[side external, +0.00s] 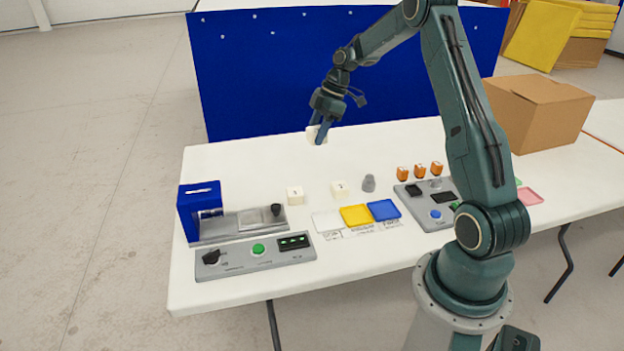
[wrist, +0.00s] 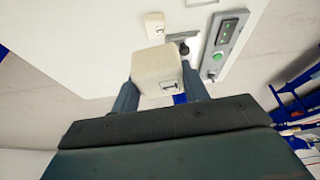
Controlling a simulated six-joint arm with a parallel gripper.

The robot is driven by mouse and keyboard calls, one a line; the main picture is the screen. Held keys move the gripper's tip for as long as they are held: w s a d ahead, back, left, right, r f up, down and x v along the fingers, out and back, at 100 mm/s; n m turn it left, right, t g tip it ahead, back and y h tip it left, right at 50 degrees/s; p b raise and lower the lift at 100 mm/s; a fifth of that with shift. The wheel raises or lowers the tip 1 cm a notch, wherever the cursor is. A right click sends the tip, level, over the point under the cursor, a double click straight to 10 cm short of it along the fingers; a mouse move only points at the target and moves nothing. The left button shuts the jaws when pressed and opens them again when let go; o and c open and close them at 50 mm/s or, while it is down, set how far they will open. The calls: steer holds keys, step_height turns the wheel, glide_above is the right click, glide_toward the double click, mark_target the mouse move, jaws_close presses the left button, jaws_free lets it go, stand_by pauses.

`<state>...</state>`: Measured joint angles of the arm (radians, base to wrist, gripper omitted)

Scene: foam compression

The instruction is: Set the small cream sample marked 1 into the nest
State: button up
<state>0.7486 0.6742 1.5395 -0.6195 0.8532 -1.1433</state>
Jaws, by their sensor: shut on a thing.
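My gripper (side external: 321,130) is shut on a cream sample (side external: 313,134), held over the far part of the white table, behind the other samples. A blue press-like unit (side external: 199,208) on a grey base (side external: 240,226) stands at the table's left end, with a dark knob (side external: 276,209). The nest cannot be clearly made out; the blue housing may hide it. In the wrist view the grey base (wrist: 183,37) shows partly behind the held sample.
Two other cream samples (side external: 295,195) (side external: 339,188) stand mid-table, near a grey weight (side external: 369,183). White (side external: 327,222), yellow (side external: 356,215) and blue (side external: 383,210) trays lie in front. A control panel (side external: 255,255) lies before the press. The table's back left is clear.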

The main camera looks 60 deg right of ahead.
stand_by(0.5)
steer(key=w+a+f, duration=0.5)
steer(key=w+a, duration=0.1)
steer(key=a, duration=0.2)
steer(key=m, duration=0.1)
glide_above(246, 220)
steer(key=s+d, duration=0.1)
step_height(246, 220, down, 6)
steer(key=shift+d+r, duration=0.1)
steer(key=shift+r, duration=0.05)
steer(key=shift+f, duration=2.9)
steer(key=shift+f, duration=0.55)
steer(key=o, duration=1)
steer(key=shift+s+f, duration=0.1)
steer(key=shift+o, duration=0.2)
